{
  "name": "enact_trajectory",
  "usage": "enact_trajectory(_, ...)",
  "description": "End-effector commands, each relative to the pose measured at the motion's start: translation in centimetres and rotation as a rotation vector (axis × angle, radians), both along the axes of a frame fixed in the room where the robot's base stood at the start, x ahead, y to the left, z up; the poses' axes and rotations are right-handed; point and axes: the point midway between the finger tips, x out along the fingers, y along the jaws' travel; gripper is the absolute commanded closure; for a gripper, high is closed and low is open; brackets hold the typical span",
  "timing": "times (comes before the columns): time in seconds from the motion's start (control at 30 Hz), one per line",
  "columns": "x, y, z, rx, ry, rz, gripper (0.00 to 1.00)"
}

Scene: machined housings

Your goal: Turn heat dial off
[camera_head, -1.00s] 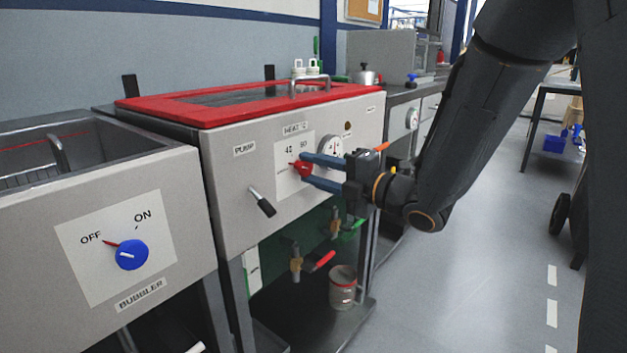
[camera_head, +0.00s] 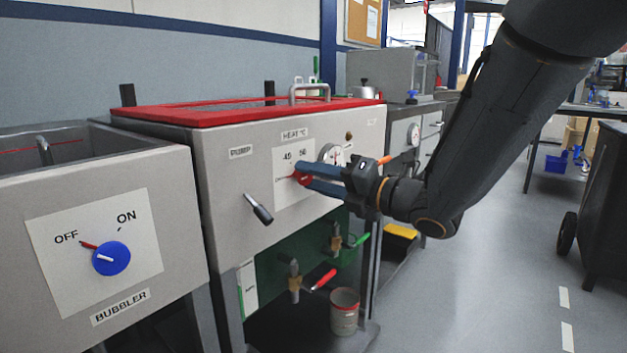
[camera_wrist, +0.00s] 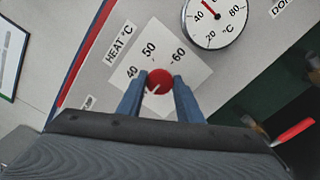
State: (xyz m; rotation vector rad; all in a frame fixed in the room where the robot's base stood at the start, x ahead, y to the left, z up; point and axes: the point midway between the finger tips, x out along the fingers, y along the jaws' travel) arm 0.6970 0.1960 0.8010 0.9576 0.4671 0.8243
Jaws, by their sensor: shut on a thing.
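The heat dial is a red knob (camera_wrist: 159,81) with a white pointer mark, on a white plate (camera_wrist: 166,48) marked 40, 50 and 60 under a HEAT °C label. In the wrist view the pointer slants toward the lower left; part of the plate near the jaws is hidden. My gripper (camera_wrist: 160,92) has its two blue fingers on either side of the knob, shut on it. In the head view the gripper (camera_head: 308,180) reaches in from the right, and the red knob (camera_head: 299,177) shows at its fingertips.
A thermometer gauge (camera_wrist: 215,15) sits beside the dial plate. A pump lever (camera_head: 258,208) sticks out to the left, and a red-handled valve (camera_head: 322,279) is below. The bubbler's blue knob (camera_head: 111,258) is on the unit at left.

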Motion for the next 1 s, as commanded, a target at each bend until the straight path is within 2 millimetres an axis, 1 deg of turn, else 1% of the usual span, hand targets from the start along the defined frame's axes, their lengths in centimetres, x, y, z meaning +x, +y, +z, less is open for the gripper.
enact_trajectory(0.23,-0.1,0.0,-0.1,-0.002,0.002,0.001,0.9)
enact_trajectory(0.27,-0.1,0.0,-0.1,-0.002,0.002,0.001,0.66)
enact_trajectory(0.3,0.0,0.0,-0.1,-0.002,0.002,0.001,0.59)
enact_trajectory(0.37,0.0,0.0,-0.1,-0.002,0.002,0.001,0.49)
enact_trajectory(0.63,0.0,0.0,0.0,0.0,0.001,-0.001,0.49)
enact_trajectory(0.73,-0.3,-0.5,0.0,0.0,0.002,-0.002,0.49)
enact_trajectory(0.87,-1.3,-1.9,0.0,-0.001,0.002,-0.003,0.49)
enact_trajectory(1.0,-2.8,-3.8,0.1,0.0,0.002,-0.005,0.49)
